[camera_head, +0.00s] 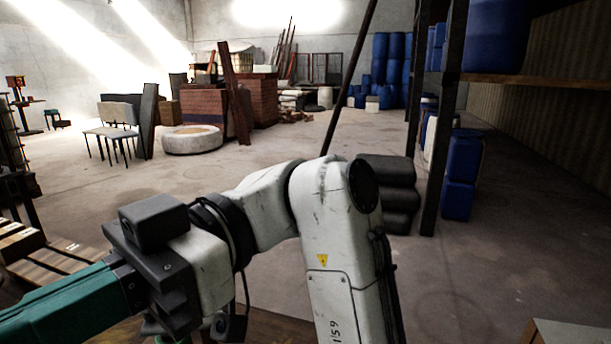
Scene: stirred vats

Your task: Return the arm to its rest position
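My white arm (335,250) rises from the bottom edge, bends in the middle of the view and reaches down to the left. Dark wrist housings and a black cable sit at its left end. My gripper (125,280) is at lower left, where a long teal part (60,308) runs out of the left edge. I cannot tell whether this teal part belongs to the gripper or is held by it. No fingertips show clearly, so open or shut cannot be told.
A wooden pallet (40,255) lies close at left. A dark rack post (437,150) and blue drums (462,170) stand at right, with stacked dark rolls (390,180) behind my arm. Chairs (108,133) and a round pale ring (192,140) stand farther back. The middle floor is clear.

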